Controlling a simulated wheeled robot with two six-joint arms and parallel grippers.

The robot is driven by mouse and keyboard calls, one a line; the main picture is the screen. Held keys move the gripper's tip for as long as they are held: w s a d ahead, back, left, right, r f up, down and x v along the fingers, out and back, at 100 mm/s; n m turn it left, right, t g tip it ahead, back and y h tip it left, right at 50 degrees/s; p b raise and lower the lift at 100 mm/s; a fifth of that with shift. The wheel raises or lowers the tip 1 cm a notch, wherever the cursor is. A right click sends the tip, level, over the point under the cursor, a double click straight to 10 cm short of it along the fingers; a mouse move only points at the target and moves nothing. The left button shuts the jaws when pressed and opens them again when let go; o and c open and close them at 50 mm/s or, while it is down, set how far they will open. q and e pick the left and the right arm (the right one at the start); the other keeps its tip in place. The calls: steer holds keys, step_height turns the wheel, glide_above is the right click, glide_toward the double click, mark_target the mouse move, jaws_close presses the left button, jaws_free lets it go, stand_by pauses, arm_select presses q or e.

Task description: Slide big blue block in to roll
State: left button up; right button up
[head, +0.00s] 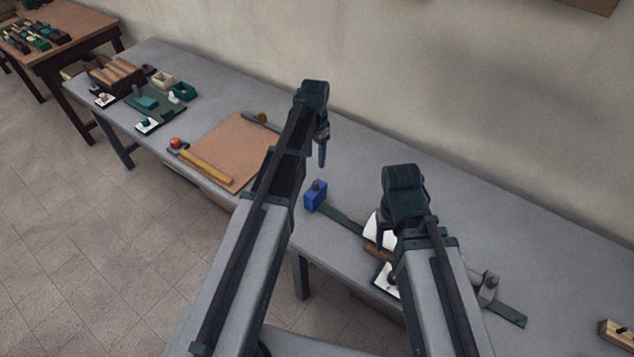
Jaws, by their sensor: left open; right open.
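The big blue block (315,195) stands on the grey table at the left end of a dark green strip (343,220). It has a dark knob on top. A white roll (377,231) lies to the right of the block, partly hidden behind my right gripper. My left gripper (322,152) is open and empty, above the table and behind the block in the picture. My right gripper (384,236) is open, pointing down over the roll. Its fingers are partly hidden, and I cannot tell whether they touch the roll.
A brown board (236,146) with a yellow-handled tool (206,167) lies left of the block. Green and wooden items stand at the table's far left end. A grey metal fitting (487,287) sits on the strip at right. The table's back right is clear.

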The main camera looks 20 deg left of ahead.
mark_target(315, 182)
arm_select(q)
step_height(315, 182, down, 14)
steer(key=b, duration=1.3)
steer(key=shift+r, duration=0.25)
steer(key=shift+r, duration=0.1)
jaws_close()
stand_by(0.4)
